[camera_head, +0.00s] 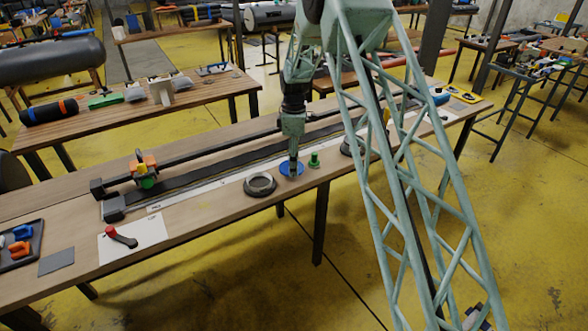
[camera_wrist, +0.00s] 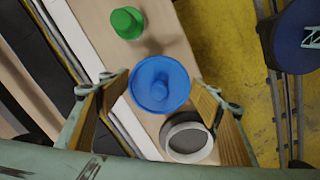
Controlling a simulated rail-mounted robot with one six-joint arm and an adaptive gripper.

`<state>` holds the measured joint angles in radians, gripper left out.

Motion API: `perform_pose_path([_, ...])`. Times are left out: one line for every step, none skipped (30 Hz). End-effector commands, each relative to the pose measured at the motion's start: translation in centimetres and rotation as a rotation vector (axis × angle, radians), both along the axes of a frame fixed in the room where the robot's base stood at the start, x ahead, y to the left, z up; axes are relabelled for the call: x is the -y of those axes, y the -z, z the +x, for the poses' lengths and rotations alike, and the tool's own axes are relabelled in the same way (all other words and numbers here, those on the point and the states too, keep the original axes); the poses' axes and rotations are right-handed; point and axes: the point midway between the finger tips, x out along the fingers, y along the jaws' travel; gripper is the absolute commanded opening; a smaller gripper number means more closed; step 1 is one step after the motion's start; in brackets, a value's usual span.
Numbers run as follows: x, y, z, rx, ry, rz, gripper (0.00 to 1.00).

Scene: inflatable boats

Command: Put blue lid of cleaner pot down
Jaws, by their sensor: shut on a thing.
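The blue lid (camera_head: 289,170) is a round disc with a knob, in front of the rail on the long wooden table. My gripper (camera_head: 293,172) points down at it and is shut on it. In the wrist view the lid (camera_wrist: 160,88) shows between the two fingers of my gripper (camera_wrist: 161,84). It looks larger there than the pot, so it seems to be a little above the table, but the gap is not clear. The open round grey pot (camera_head: 249,187) stands just left of the lid; it also shows in the wrist view (camera_wrist: 170,143).
A green knobbed piece (camera_head: 314,160) stands just right of the lid. Another grey round part (camera_head: 345,148) sits farther right, partly behind my arm. A red-handled tool (camera_head: 121,237) lies on a white sheet at left. The table's front edge (camera_head: 230,214) is close to the pot.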

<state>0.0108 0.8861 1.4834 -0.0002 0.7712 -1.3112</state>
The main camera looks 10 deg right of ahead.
Motion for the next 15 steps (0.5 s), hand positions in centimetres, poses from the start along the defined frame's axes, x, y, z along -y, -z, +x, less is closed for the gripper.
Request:
perform_pose_path([0.0,0.7,-0.1,-0.002,0.000,0.001,0.53])
perform_pose_path([0.0,1.0,-0.1,-0.002,0.000,0.001,0.53])
perform_pose_path([0.0,1.4,-0.1,-0.002,0.000,0.001,0.53])
perform_pose_path([0.0,1.7,-0.1,-0.001,0.000,0.000,0.53])
perform_pose_path([0.0,2.0,-0.1,-0.001,0.000,0.000,0.53])
perform_pose_path([0.0,2.3,0.0,-0.001,0.000,0.000,0.53])
perform_pose_path([0.0,2.5,0.0,-0.001,0.000,0.000,0.53])
perform_pose_path([0.0,2.6,0.0,-0.001,0.000,0.000,0.53])
perform_pose_path([0.0,2.7,0.0,-0.001,0.000,0.000,0.53])
perform_pose_path([0.0,2.8,0.0,-0.001,0.000,0.000,0.53])
perform_pose_path([0.0,2.8,0.0,0.000,0.000,0.000,0.53])
perform_pose_path([0.0,2.8,0.0,0.000,0.000,0.000,0.53])
perform_pose_path([0.0,2.8,0.0,0.000,0.000,0.000,0.53])
perform_pose_path([0.0,2.8,0.0,0.000,0.000,0.000,0.53])
perform_pose_path([0.0,2.8,0.0,0.000,0.000,0.000,0.53])
